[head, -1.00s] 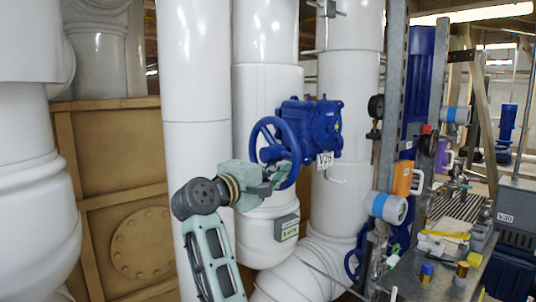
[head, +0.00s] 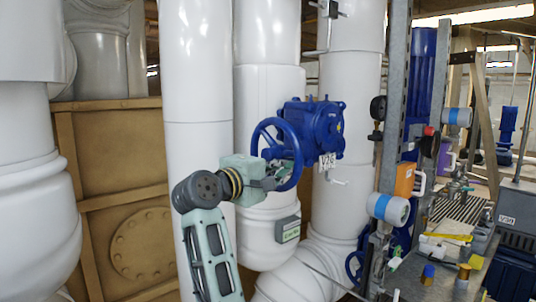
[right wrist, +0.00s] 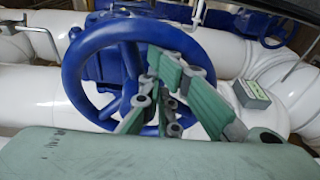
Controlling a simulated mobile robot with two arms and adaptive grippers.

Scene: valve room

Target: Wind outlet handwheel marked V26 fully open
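The blue handwheel (head: 258,133) stands on the left side of a blue valve body (head: 322,128) on the white pipes. A white tag (head: 327,161) hangs beside it and appears to read V26. My right gripper (head: 283,176) is at the lower right part of the wheel's rim. In the right wrist view the wheel (right wrist: 80,70) fills the upper middle, and the green fingers (right wrist: 182,85) lie across its lower right rim, hiding part of it. I cannot tell whether they are closed on the rim. My left gripper is out of view.
A grey-green box (head: 287,229) sits on the pipe below the wheel. A tan panel (head: 110,150) stands at the left.

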